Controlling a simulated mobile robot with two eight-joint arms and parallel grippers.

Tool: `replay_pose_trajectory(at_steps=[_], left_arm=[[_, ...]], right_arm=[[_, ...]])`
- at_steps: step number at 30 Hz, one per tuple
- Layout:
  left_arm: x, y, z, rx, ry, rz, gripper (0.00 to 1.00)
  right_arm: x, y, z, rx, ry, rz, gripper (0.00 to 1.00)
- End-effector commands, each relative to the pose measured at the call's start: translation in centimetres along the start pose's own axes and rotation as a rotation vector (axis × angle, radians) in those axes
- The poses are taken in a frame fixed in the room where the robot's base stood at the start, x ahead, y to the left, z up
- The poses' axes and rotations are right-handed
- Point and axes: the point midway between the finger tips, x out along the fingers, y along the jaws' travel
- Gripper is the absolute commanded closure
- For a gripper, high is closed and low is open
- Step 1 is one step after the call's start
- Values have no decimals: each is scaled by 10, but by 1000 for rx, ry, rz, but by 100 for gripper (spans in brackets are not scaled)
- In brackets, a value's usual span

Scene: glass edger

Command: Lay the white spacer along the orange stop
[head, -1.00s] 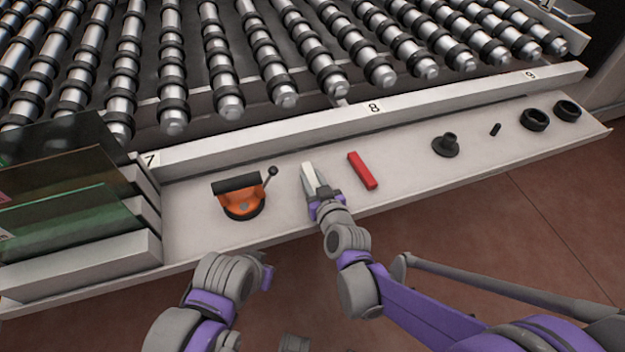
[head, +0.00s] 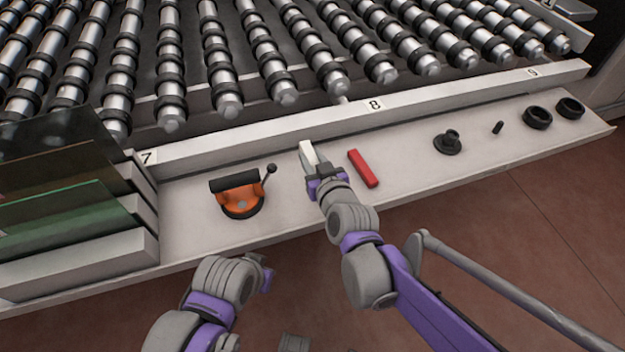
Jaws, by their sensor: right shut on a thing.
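The white spacer (head: 307,151) is a short pale bar between the fingers of my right gripper (head: 312,162). The gripper is shut on it and hides its near part. The spacer's far end shows against the front of the numbered rail; I cannot tell how high it is above the shelf. No separate orange stop is visible; the only orange thing is a suction-cup tool (head: 240,200) with a black handle, to the left of my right gripper. My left gripper (head: 267,277) is low in the picture, in front of the shelf edge, its fingers unclear.
A red bar (head: 363,168) lies on the pale shelf (head: 420,172) just right of my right gripper. Black parts, including a flanged piece (head: 447,143) and rings (head: 537,117), lie farther right. Glass panes (head: 60,215) stand at left. The rail (head: 330,122) and rollers are behind.

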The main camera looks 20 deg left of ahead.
Motion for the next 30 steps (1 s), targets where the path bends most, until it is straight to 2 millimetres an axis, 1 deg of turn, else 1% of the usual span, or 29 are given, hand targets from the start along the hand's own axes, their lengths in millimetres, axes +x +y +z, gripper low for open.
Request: replay_pose_trajectory(at_steps=[1, 3, 10, 16, 23, 28, 29, 30], left_arm=[[5, 0, 2, 0, -2, 0, 100], [8, 0, 3, 0, -3, 0, 100], [13, 0, 6, 0, -5, 0, 100], [24, 0, 10, 0, -9, 0, 100], [23, 0, 9, 0, -8, 0, 100], [27, 0, 11, 0, -10, 0, 100], [26, 0, 11, 0, -10, 0, 100], [26, 0, 11, 0, -10, 0, 100]], right_arm=[[4, 0, 12, 1, 0, 0, 100], [7, 0, 22, 1, 0, 1, 100], [12, 0, 39, 0, 0, 0, 100], [20, 0, 65, 1, 0, 0, 100], [20, 0, 65, 0, 1, 0, 100], [22, 0, 70, 0, 0, 0, 100], [21, 0, 69, 0, 1, 0, 63], [21, 0, 69, 0, 0, 0, 56]])
